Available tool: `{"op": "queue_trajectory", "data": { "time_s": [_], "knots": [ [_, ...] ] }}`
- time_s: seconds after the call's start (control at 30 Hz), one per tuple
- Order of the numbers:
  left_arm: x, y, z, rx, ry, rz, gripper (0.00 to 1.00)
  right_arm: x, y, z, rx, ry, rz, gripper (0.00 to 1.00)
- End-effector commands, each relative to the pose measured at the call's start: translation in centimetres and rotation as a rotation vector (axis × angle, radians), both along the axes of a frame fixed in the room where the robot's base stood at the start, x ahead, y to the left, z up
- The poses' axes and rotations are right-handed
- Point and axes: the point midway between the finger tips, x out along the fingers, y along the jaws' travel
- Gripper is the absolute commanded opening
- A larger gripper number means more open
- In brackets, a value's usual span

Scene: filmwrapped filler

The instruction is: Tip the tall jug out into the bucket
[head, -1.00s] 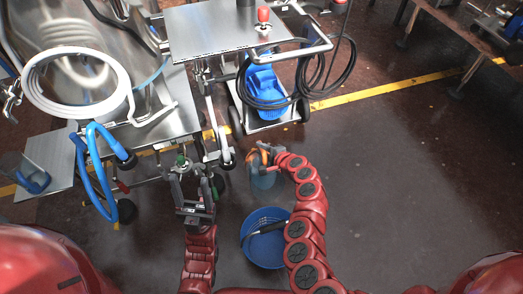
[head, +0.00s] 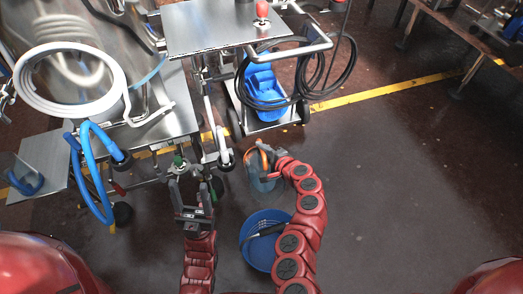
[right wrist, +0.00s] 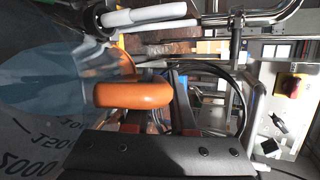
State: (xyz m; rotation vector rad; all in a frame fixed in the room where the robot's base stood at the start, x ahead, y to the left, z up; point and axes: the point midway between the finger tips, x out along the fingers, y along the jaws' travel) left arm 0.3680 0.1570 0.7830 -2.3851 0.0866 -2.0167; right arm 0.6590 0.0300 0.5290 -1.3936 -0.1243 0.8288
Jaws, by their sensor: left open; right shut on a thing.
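The tall jug (head: 259,178) is clear bluish with an orange handle, at the middle of the head view. My right gripper (head: 272,160) is shut on this handle, which fills the middle of the right wrist view (right wrist: 135,94). The jug's wall with volume marks (right wrist: 40,120) shows at left there. In the head view the jug looks somewhat tilted; its contents cannot be made out. The blue bucket (head: 262,256) stands on the floor nearer to me than the jug, with a grey handle across it. My left gripper (head: 190,192) is open and empty, left of both.
A metal cart (head: 215,28) carries a hanging black cable (head: 345,85) and a blue container (head: 264,86) below. A steel bench with a white hose (head: 30,92) and blue hose (head: 85,170) is at left. Another clear jug (head: 22,178) stands there. The floor at right is clear.

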Motion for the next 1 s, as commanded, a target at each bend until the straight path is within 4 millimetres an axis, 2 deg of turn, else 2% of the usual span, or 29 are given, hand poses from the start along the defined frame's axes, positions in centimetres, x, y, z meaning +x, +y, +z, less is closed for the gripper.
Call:
{"op": "queue_trajectory", "data": {
  "time_s": [1.0],
  "knots": [
    [0.0, 0.0, -3.0, 0.000, 0.000, 0.000, 0.60, -1.5, -0.4, 1.7, 0.033, -0.126, -0.003, 0.00]
  ]
}}
